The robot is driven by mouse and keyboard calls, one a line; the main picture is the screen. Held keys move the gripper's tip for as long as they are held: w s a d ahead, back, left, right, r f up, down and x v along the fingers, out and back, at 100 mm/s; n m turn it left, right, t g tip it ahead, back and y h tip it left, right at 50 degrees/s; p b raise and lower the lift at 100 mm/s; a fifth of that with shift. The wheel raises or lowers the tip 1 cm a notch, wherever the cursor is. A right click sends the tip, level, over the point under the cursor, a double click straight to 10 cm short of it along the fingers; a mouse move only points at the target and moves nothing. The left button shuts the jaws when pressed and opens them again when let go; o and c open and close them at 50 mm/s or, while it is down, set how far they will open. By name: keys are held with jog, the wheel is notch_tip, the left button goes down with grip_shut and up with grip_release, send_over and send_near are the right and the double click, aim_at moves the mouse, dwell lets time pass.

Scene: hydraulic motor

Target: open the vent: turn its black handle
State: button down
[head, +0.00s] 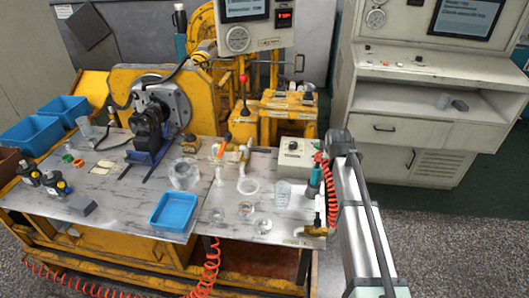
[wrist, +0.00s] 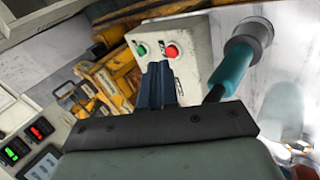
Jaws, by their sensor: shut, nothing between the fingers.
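I cannot make out a vent with a black handle for certain in either view. In the wrist view my gripper (wrist: 158,75) shows as two dark blue fingers, shut together with nothing between them. The fingers point toward a pale control box (wrist: 165,45) with a green and a red button; I cannot tell the gap. In the head view this box (head: 297,153) stands at the bench's back right. My arm comes up from the lower right, beside the box, and the fingers cannot be made out there.
A teal tool (wrist: 236,66) is just right of the fingers; in the head view it (head: 315,177) stands near a red coiled hose and a brass fitting (head: 316,228). Clear cups and a blue tray (head: 174,210) are on the bench. A white cabinet (head: 425,125) stands right.

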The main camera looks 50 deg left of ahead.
aim_at(258, 151)
jog(key=s+a+r+n+y, duration=0.1)
jog(key=s+a+r, duration=0.35)
jog(key=a, duration=0.25)
jog(key=s+a+f+g, duration=0.1)
jog(key=s+a+g, duration=0.1)
jog(key=s, duration=0.4)
jog(key=s+a+f+g, duration=0.2)
jog(key=s+a+g, duration=0.1)
jog(key=s+a, duration=0.2)
jog(key=shift+s+f, duration=0.3)
jog(key=shift+s, duration=0.1)
jog(key=w+a+f, duration=0.3)
jog(key=a+f, duration=0.5)
jog(key=f, duration=0.1)
jog(key=shift+w+a, duration=0.15)
jog(key=shift+w, duration=0.1)
jog(key=shift+w, duration=0.1)
